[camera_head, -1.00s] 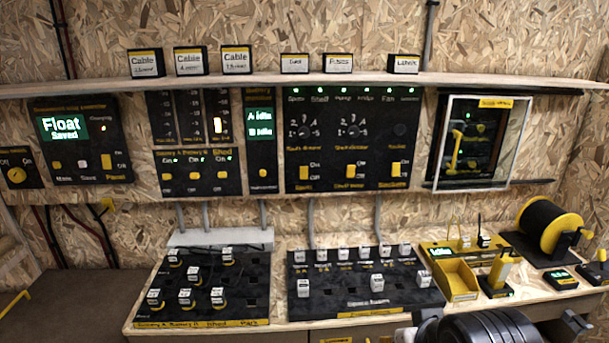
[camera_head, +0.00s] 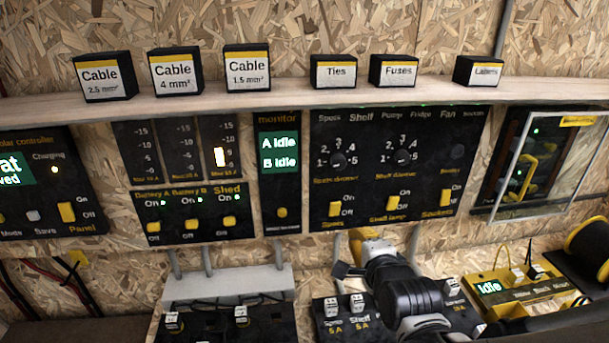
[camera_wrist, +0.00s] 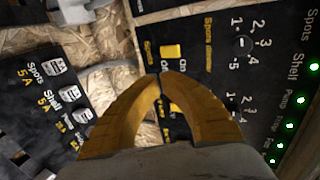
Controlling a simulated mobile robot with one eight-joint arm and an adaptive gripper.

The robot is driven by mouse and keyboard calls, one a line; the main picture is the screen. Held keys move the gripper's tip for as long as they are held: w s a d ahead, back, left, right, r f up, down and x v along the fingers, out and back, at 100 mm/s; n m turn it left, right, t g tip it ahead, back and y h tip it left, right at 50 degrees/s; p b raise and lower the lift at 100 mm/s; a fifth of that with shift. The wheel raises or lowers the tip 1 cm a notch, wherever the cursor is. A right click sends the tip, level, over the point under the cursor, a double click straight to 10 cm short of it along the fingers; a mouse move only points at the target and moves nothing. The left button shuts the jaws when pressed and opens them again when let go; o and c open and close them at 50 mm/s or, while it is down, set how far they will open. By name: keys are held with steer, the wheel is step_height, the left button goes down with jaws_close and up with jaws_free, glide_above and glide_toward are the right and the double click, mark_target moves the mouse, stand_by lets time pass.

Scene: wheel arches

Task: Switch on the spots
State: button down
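The spots switch (camera_head: 335,209) is a yellow rocker with On and Off beside it, at the lower left of the black switch panel (camera_head: 375,165). It sits low in the head view, near Off. It also shows in the wrist view (camera_wrist: 171,50), just beyond my fingertips. The spots dimmer knob (camera_head: 337,160) is above it. My gripper (camera_head: 368,243) is just below the panel, right of the switch in the head view. In the wrist view its yellow fingertips (camera_wrist: 160,76) meet, with nothing between them. I cannot tell whether they touch the panel.
The shelf lamp switch (camera_head: 392,202) and sockets switch (camera_head: 445,196) are close by on the right. The fuse board (camera_head: 330,318) is below my arm. A wooden shelf (camera_head: 300,105) with labelled boxes overhangs the panel. A framed clear cover (camera_head: 540,165) is at right.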

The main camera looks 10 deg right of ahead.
steer(key=b, duration=0.4)
glide_toward(339, 210)
step_height(339, 210, down, 4)
steer(key=w, duration=0.5)
steer(key=shift+r, duration=0.4)
steer(key=shift+w+r+b, duration=0.25)
steer(key=shift+w+b, duration=0.2)
steer(key=shift+w, duration=0.45)
